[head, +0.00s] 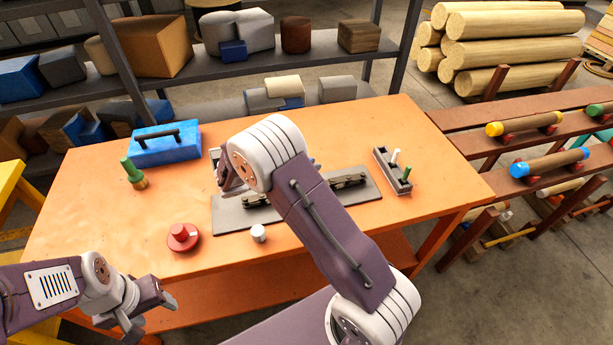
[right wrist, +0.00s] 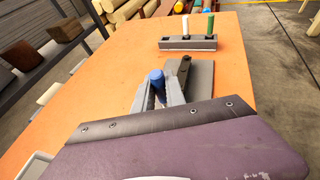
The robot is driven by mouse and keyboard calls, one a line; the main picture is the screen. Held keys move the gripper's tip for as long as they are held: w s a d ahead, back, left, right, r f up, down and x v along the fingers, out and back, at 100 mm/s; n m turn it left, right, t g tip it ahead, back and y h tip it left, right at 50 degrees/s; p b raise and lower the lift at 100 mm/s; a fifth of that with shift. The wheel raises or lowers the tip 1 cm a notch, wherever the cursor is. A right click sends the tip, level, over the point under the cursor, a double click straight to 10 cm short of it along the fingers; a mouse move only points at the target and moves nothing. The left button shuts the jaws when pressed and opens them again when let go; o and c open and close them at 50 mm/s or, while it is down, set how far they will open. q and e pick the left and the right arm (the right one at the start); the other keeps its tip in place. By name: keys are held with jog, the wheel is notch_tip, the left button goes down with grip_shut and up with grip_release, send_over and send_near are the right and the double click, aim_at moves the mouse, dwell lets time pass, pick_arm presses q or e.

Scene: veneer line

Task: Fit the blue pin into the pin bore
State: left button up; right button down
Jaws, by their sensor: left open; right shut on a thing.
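The blue pin (right wrist: 157,77) stands between the fingers of my right gripper (right wrist: 158,95) in the right wrist view, with its round top showing. In the head view my right gripper (head: 228,172) is over the left part of the table, partly behind my right arm, and the pin is not visible there. A grey plate (head: 235,216) with dark fittings (head: 348,181) lies under and beside my arm; it also shows in the right wrist view (right wrist: 202,82). I cannot make out the pin bore. My left gripper (head: 150,312) is open and empty off the table's front edge.
A grey rack (head: 385,166) holds a white and a green pin at the table's right. A blue box (head: 165,147), a green-topped object (head: 133,172), a red round object (head: 183,237) and a white cylinder (head: 258,233) stand on the orange table (head: 90,220). Shelves stand behind.

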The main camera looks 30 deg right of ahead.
jog(key=shift+a+f, duration=0.25)
jog(key=shift+a, duration=0.1)
notch_tip(320, 180, down, 4)
jog(key=shift+f, duration=0.1)
jog(key=shift+f, duration=0.1)
jog(key=c, duration=1.4)
grip_release()
